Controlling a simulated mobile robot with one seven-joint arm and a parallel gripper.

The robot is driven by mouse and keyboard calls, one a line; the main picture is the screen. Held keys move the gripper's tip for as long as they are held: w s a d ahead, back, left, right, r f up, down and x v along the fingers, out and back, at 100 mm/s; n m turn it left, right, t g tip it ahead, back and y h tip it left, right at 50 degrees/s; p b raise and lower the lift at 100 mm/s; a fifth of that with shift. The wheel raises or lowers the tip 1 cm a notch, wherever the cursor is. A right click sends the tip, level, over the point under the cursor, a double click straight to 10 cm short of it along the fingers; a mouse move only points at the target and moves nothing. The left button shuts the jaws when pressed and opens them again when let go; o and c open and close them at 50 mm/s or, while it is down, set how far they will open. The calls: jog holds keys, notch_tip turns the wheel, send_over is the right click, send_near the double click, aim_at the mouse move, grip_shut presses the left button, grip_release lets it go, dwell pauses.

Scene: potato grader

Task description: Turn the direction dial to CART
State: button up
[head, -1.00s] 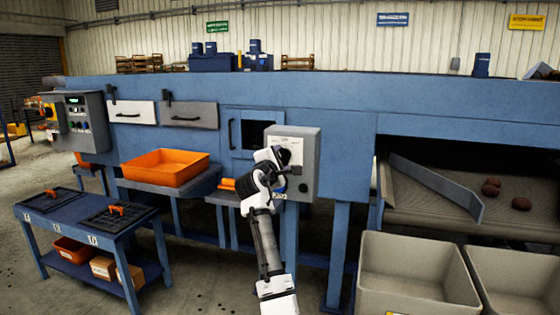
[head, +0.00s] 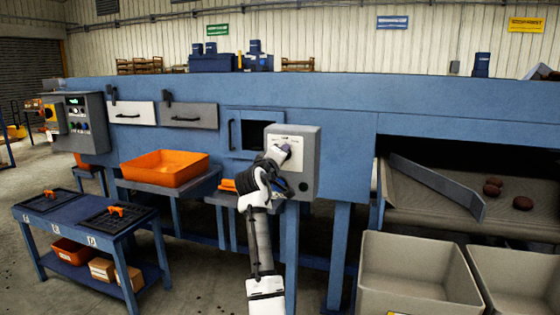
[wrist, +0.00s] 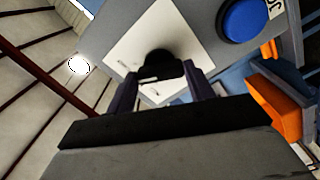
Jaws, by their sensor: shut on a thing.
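The direction dial is a dark round knob (wrist: 160,64) on a white plate (wrist: 128,42), seen in the wrist view. My gripper (wrist: 160,84) has one finger on each side of the knob and is shut on it. In the head view my gripper (head: 281,155) is at the upper front of the grey control box (head: 309,160); the knob is mostly hidden there by my gripper. The plate's lettering and the dial's pointer direction are too small or covered to read.
A blue round button (wrist: 244,18) sits beside the plate in the wrist view. An orange tray (head: 165,168) stands left of the box. Grey bins (head: 415,270) and a conveyor with potatoes (head: 522,202) are at the right.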

jog(key=shift+f+m, duration=0.1)
jog(key=shift+m, duration=1)
jog(key=o, duration=1)
jog(key=b+v, duration=0.4)
jog(key=v, duration=1)
jog(key=shift+b, duration=0.35)
